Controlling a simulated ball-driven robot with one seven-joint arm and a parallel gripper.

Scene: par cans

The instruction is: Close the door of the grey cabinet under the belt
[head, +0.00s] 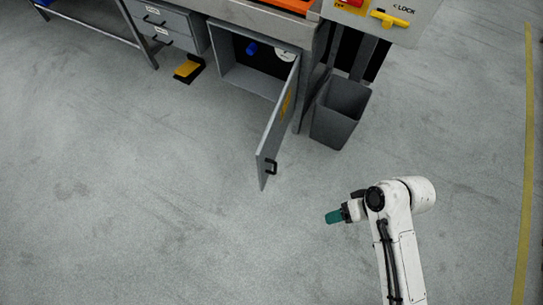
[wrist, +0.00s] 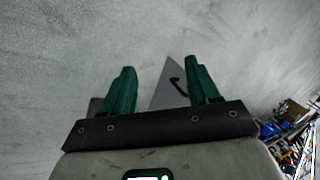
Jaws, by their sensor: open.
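The grey cabinet (head: 230,45) stands under the belt at the top middle of the head view. Its door (head: 277,125) is swung wide open toward me, with a black handle (head: 271,167) near its free lower edge. A blue object (head: 252,48) and a white round thing show inside. My gripper (head: 333,216) is below and right of the door, apart from it, with green fingers. In the wrist view my gripper (wrist: 160,80) has its two green fingers spread, nothing between them held. The door (wrist: 168,88) and its dark handle (wrist: 178,87) show beyond the fingers.
A grey bin (head: 340,112) stands right of the cabinet, close to the open door. Drawers (head: 160,22) and a yellow-black pedal (head: 188,69) are to the left. A panel with a yellow handle (head: 390,19) is above the bin. The floor around the door's left and front is clear.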

